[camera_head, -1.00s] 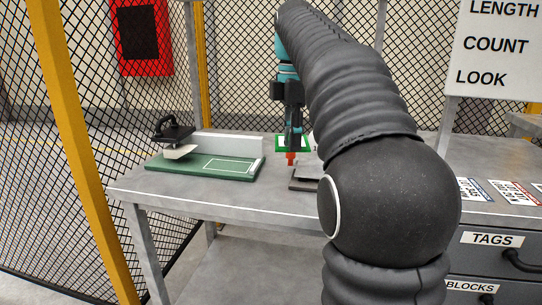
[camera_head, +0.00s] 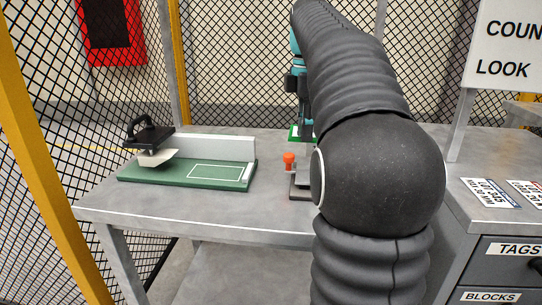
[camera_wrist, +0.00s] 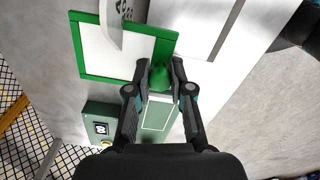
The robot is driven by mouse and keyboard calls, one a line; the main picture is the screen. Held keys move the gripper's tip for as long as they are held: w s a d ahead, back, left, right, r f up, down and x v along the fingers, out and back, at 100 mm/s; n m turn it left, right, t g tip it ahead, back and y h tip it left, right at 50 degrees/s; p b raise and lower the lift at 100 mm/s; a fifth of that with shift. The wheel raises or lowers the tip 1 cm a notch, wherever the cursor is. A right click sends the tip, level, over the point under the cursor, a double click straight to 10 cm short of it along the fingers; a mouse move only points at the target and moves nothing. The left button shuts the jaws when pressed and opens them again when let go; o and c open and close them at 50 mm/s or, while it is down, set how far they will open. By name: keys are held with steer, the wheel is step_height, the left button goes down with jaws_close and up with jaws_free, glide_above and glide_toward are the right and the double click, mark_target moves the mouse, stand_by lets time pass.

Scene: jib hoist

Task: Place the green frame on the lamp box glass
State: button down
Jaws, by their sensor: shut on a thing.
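The green frame (camera_wrist: 175,43) is a square green border with a green tab (camera_wrist: 160,77). In the wrist view, my gripper (camera_wrist: 160,85) is shut on the tab, and the frame extends up and left from the fingers. A white area shows inside the frame; I cannot tell whether it is the lamp box glass. In the head view a bit of green (camera_head: 294,131) shows beside my gripper (camera_head: 303,122), mostly hidden by my arm. I cannot clearly identify the lamp box or tell whether the frame touches a surface.
A green board (camera_head: 214,172) with a white outline lies at the table's left, with a black-handled tool (camera_head: 150,138) on it. An orange-red knob (camera_head: 289,158) stands near my arm. In the wrist view, a green box (camera_wrist: 101,112) has a dark panel. The front table strip is clear.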

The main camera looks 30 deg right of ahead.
glide_above(277, 165)
step_height(277, 165, down, 5)
steer(key=shift+s+r, duration=0.1)
steer(key=shift+r, duration=0.05)
steer(key=shift+f+b, duration=0.45)
steer(key=shift+f, duration=1.55)
steer(key=shift+f, duration=0.15)
steer(key=c, duration=1)
jaws_free()
steer(key=shift+c, duration=0.2)
